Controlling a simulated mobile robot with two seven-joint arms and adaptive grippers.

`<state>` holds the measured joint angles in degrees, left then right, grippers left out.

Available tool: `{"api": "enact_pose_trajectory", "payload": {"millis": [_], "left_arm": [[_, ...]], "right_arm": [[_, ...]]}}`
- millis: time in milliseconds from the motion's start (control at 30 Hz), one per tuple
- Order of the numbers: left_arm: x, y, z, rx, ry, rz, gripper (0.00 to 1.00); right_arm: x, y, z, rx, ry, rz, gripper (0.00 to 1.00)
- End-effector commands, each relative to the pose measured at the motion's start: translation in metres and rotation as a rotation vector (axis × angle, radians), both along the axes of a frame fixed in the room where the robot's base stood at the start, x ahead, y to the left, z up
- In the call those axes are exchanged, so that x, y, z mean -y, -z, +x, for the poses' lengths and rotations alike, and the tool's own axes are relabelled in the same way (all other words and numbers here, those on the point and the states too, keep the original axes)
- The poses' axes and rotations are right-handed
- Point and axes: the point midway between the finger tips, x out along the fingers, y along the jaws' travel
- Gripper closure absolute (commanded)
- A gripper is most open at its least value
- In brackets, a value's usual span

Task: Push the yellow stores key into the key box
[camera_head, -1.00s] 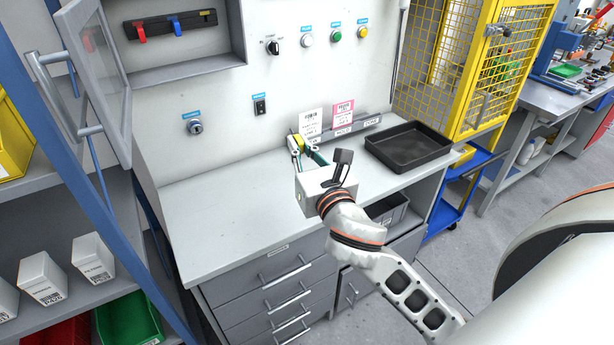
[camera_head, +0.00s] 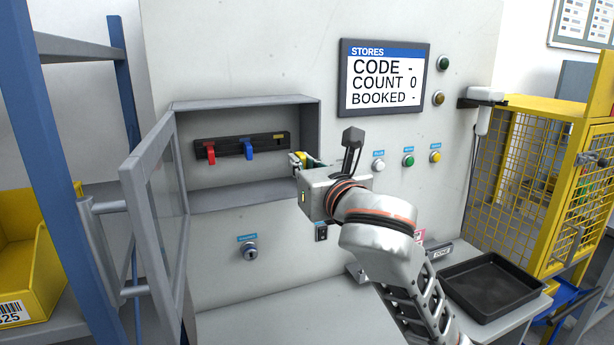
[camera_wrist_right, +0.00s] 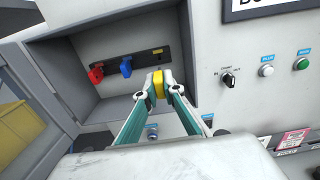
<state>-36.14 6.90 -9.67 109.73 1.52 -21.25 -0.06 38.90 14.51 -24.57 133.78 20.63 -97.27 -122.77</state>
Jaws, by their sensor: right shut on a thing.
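The key box (camera_head: 250,192) is a grey open recess in the panel, its glass door swung out to the left. Inside it a black rail (camera_head: 225,149) carries a red key (camera_head: 210,153) and a blue key (camera_head: 249,149); the rail's right end has a yellow label and no key. My right gripper (camera_wrist_right: 158,88) is shut on the yellow stores key (camera_wrist_right: 158,83), which shows only as a small yellow patch between the fingertips (camera_head: 302,160). In the head view the gripper is at the box's right edge. My left gripper is not in view.
The open door (camera_head: 157,210) stands out left of the box. A key switch (camera_head: 250,251) is below it. Buttons (camera_head: 408,160) and a stores screen (camera_head: 384,78) are to the right. A black tray (camera_head: 490,284) lies on the bench at lower right.

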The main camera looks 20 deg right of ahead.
Motion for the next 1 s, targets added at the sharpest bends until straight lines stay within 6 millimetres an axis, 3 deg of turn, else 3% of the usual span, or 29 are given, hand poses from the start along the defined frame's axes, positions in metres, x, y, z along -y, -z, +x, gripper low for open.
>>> {"api": "enact_pose_trajectory", "payload": {"millis": [233, 1000], "left_arm": [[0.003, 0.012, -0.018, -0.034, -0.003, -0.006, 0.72], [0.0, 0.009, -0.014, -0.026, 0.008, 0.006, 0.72]], "right_arm": [[-0.001, -0.003, 0.003, -0.001, -0.003, 0.001, 1.0], [-0.003, -0.003, 0.049, 0.0, -0.003, 0.002, 1.0]]}}
